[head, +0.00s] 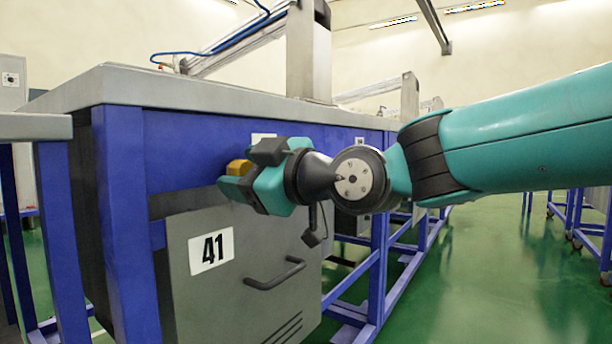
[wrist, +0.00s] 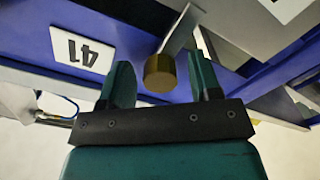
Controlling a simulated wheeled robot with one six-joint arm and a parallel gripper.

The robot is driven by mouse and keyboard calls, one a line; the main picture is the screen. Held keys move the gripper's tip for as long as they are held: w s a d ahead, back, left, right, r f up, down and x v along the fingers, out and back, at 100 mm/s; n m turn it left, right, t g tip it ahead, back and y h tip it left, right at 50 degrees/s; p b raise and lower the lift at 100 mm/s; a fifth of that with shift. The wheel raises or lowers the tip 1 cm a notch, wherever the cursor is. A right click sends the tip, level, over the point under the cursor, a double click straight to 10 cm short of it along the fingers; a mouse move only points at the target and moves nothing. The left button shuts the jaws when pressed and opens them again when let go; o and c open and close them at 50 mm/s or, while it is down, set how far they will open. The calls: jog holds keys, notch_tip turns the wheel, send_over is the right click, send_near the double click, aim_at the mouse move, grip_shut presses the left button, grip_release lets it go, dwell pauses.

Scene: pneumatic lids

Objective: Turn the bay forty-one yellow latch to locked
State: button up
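The yellow latch knob (head: 239,167) shows at the front of the blue bench frame, above the grey cabinet door marked 41, partly hidden by my gripper (head: 236,180). In the wrist view the round yellow knob (wrist: 160,73) sits at the end of a flat grey lever (wrist: 180,32) that slants up to the right. My teal gripper (wrist: 161,72) is open there, one finger on each side of the knob, with a gap visible on both sides. I cannot tell how deep the knob sits between the fingers. An upside-down 41 label (wrist: 83,52) is left of the lever.
The grey cabinet door (head: 250,290) with a dark handle (head: 275,274) is below my gripper. The grey bench top (head: 200,88) is above it. Another grey-topped table (head: 30,126) stands at the left edge. Green floor (head: 480,270) is open at the right.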

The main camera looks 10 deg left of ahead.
jog(key=p+v, duration=0.2)
jog(key=v, duration=1.5)
jog(key=shift+d, duration=0.15)
jog(key=s+d+f+m+g+h+p, duration=0.3)
jog(key=s+d+f+m+h+p, duration=0.25)
jog(key=s+d+m, duration=0.2)
jog(key=s+d+f+m+g+h+p, duration=0.45)
jog(key=s+d+m+h, duration=0.2)
jog(key=d, duration=0.25)
notch_tip(320, 180, up, 37)
jog(key=p, duration=3.7)
jog(key=shift+d+f+t, duration=0.1)
jog(key=shift+t, duration=0.15)
